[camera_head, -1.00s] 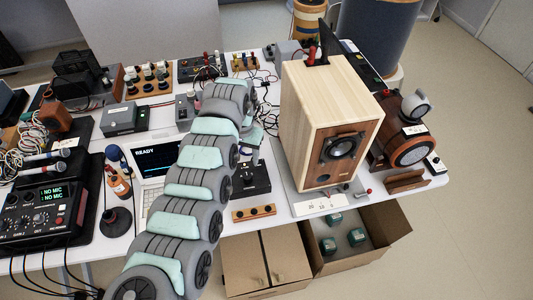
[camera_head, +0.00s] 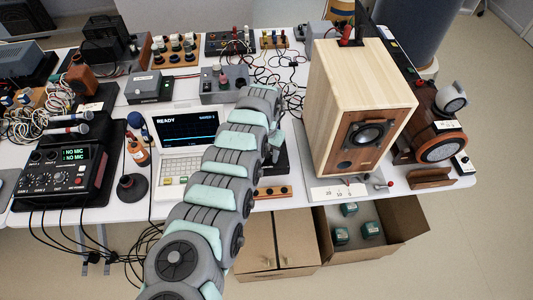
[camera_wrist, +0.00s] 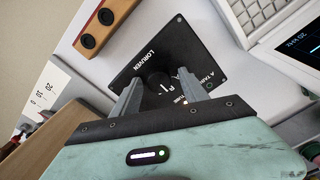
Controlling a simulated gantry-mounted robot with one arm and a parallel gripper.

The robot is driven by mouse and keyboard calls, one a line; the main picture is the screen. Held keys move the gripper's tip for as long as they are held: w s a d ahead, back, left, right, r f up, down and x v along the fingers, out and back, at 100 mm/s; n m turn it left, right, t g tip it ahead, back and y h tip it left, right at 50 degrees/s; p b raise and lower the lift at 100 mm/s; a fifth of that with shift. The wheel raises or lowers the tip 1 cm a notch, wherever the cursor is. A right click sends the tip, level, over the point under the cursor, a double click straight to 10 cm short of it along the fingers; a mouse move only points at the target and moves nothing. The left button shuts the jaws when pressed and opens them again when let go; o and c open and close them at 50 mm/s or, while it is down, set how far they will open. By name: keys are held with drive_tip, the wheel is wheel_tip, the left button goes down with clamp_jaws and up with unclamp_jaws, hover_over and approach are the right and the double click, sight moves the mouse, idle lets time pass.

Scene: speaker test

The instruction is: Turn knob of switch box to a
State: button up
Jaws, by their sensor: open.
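The switch box is a black box (camera_wrist: 150,55) marked LORUVEN, with white lettering and a round dark knob (camera_wrist: 158,84) on its top face. In the wrist view my gripper (camera_wrist: 157,83) is open, with one finger on each side of the knob. I cannot tell whether the fingers touch it. Part of the lettering and the knob's surroundings are hidden by the fingers. In the head view my arm hides most of the switch box; only a dark edge (camera_head: 281,160) shows beside it.
A laptop (camera_head: 185,135) showing READY stands left of the arm. A wooden speaker (camera_head: 335,110) stands to the right. A wooden strip with dark holes (camera_head: 272,192) lies at the table's front edge. Several knobs, boxes and cables fill the back.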

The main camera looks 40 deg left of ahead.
drive_tip(key=shift+c, duration=0.2)
clamp_jaws()
idle(0.3)
